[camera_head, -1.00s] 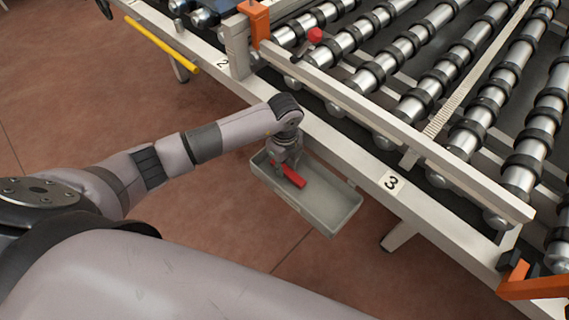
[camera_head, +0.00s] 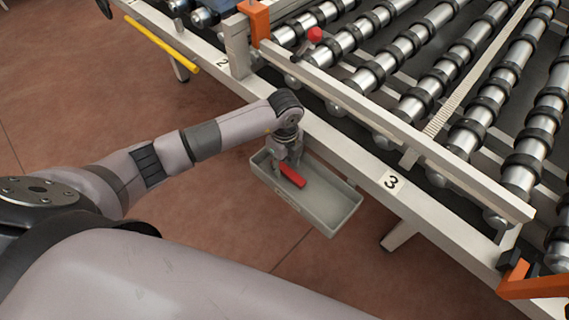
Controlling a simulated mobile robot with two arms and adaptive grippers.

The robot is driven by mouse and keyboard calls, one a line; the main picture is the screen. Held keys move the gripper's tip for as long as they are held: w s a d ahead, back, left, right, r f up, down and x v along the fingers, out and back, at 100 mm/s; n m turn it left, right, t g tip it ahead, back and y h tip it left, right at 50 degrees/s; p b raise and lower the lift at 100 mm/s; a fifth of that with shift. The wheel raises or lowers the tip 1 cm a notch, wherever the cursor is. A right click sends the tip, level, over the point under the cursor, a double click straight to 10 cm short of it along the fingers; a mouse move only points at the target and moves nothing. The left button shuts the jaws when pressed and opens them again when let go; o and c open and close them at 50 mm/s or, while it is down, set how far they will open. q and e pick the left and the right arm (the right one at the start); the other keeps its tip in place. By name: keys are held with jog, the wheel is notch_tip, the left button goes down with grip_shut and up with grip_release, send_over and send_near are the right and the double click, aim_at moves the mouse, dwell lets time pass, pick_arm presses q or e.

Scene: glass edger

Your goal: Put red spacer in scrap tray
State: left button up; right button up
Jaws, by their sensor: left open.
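The red spacer (camera_head: 292,177) is a small red bar. It appears to lie in the grey scrap tray (camera_head: 335,212), towards its left part. The tray hangs at the side of the conveyor frame, near the label 3. My left gripper (camera_head: 285,165) is open at the left part of the tray, right beside the spacer's upper end. The fingertips are small and partly hidden, so I cannot tell whether they touch the spacer. My right gripper is not in view.
The roller conveyor (camera_head: 420,105) fills the upper right, with a pale rail (camera_head: 400,130) along its near side. A red knob (camera_head: 315,35) stands above the rail. A yellow bar (camera_head: 160,44) sticks out at upper left. The brown floor (camera_head: 120,110) is open at left.

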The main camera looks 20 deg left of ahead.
aim_at(285, 168)
pick_arm(q)
notch_tip(285, 168, up, 11)
jog(key=shift+r+b, duration=0.2)
jog(key=shift+b, duration=0.25)
